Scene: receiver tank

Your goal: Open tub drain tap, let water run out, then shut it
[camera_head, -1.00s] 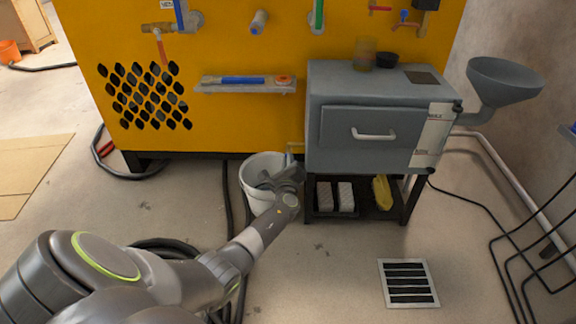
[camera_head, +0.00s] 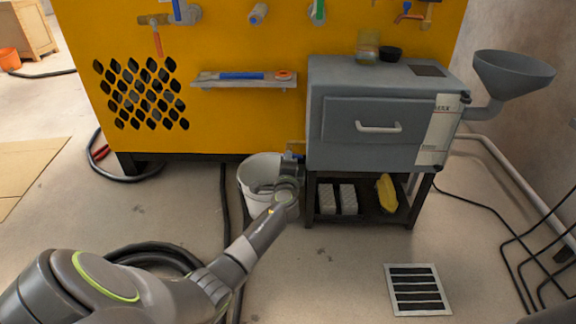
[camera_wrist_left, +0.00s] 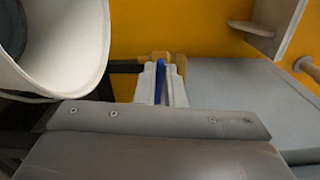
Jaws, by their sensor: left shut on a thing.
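The tub appears to be the grey box (camera_head: 340,150) with a front handle, on a dark stand against the yellow machine. A small drain tap (camera_head: 292,157) with a blue lever sits at its lower left side. In the left wrist view the brass tap body (camera_wrist_left: 162,57) and the blue lever (camera_wrist_left: 160,82) show. My left gripper (camera_head: 291,168) is at the tap. Its pale fingers (camera_wrist_left: 160,86) are shut on the blue lever. A white bucket (camera_head: 250,190) stands below and left of the tap, partly hidden by my gripper. My right gripper is out of view.
A floor grate (camera_head: 417,290) lies at front right. The stand's shelf holds pale blocks (camera_head: 337,198) and a yellow cloth-like thing (camera_head: 386,192). Black hoses (camera_head: 226,200) lie on the floor left of the bucket. A grey funnel (camera_head: 512,78) sticks out right.

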